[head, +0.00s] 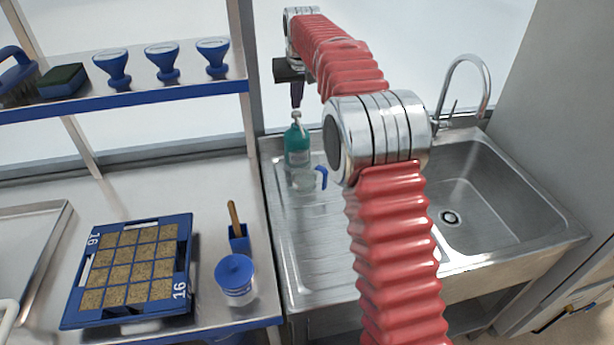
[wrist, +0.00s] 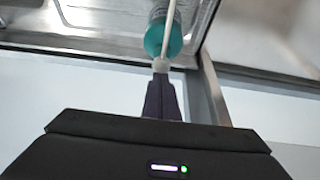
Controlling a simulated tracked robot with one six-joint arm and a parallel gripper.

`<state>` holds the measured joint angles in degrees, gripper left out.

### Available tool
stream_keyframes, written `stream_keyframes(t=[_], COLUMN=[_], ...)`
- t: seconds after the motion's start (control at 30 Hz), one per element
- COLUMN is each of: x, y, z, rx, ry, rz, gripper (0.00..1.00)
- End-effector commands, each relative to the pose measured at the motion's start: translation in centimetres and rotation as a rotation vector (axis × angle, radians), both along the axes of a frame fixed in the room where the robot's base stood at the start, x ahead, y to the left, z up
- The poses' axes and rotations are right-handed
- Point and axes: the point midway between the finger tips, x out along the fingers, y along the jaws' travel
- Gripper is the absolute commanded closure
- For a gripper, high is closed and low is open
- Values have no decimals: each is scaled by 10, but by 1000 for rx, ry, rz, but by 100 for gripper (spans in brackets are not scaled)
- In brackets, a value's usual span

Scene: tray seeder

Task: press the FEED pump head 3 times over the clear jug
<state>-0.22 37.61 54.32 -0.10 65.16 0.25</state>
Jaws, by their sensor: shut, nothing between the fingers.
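A teal pump bottle (head: 297,147) with a white pump head (head: 296,116) stands on the drainboard left of the sink bowl. A clear jug (head: 304,181) with a blue handle (head: 321,177) stands just in front of it. My gripper (head: 297,104) is shut and empty, pointing down right above the pump head. In the wrist view the purple fingertips (wrist: 161,74) meet at the white pump head (wrist: 160,65), with the teal bottle (wrist: 165,35) beyond. I cannot tell whether they touch it. The bottle's label is too small to read.
A seed tray (head: 185,255), a blue-lidded tub (head: 236,292) and a small blue scoop (head: 239,238) are on the left bench. A shelf (head: 150,99) holds several blue stampers and a sponge (head: 62,80). The tap (head: 463,75) and sink bowl are at the right.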

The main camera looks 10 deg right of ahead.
Motion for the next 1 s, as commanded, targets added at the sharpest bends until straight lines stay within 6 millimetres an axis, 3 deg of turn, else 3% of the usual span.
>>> stream_keyframes(t=[1.0], x=[0], y=[0], z=[-12], rx=[0], ry=[1], rz=[0], gripper=[100])
